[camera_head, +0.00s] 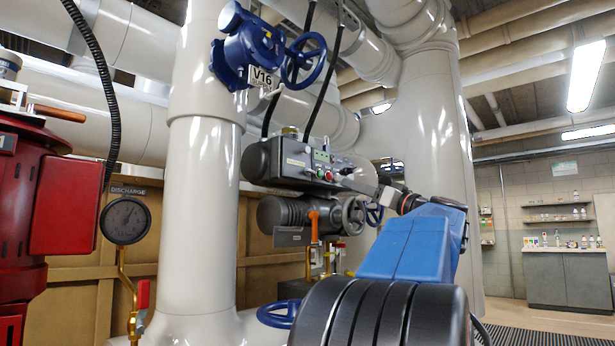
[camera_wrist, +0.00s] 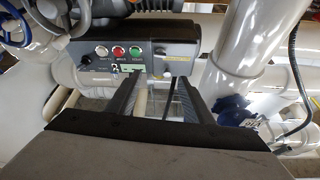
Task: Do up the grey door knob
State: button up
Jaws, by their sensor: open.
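A dark grey control box (camera_head: 290,162) is mounted on the pipework in the middle of the head view. In the wrist view its panel (camera_wrist: 110,66) carries white, red and green buttons and a black knob at the left. A dark grey door or cover (camera_wrist: 185,47) adjoins the panel, with a small dark knob (camera_wrist: 160,48) near its edge. I cannot tell whether this door is fully closed. My gripper (camera_wrist: 155,88) is open and empty, its two fingers pointing toward the box, apart from the knob. In the head view my gripper (camera_head: 352,180) is at the box's right end.
A grey actuator with a handwheel (camera_head: 350,215) sits below the box. A blue valve (camera_head: 250,50) marked V16 is above. A thick white pipe (camera_head: 200,200) stands left, with a pressure gauge (camera_head: 125,220) beyond it. The floor at right, before a cabinet (camera_head: 568,278), is clear.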

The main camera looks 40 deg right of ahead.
aim_at(312, 171)
jog(key=x, duration=1.7)
jog(key=shift+w+r, duration=0.1)
jog(key=shift+w, duration=0.1)
jog(key=c, duration=1)
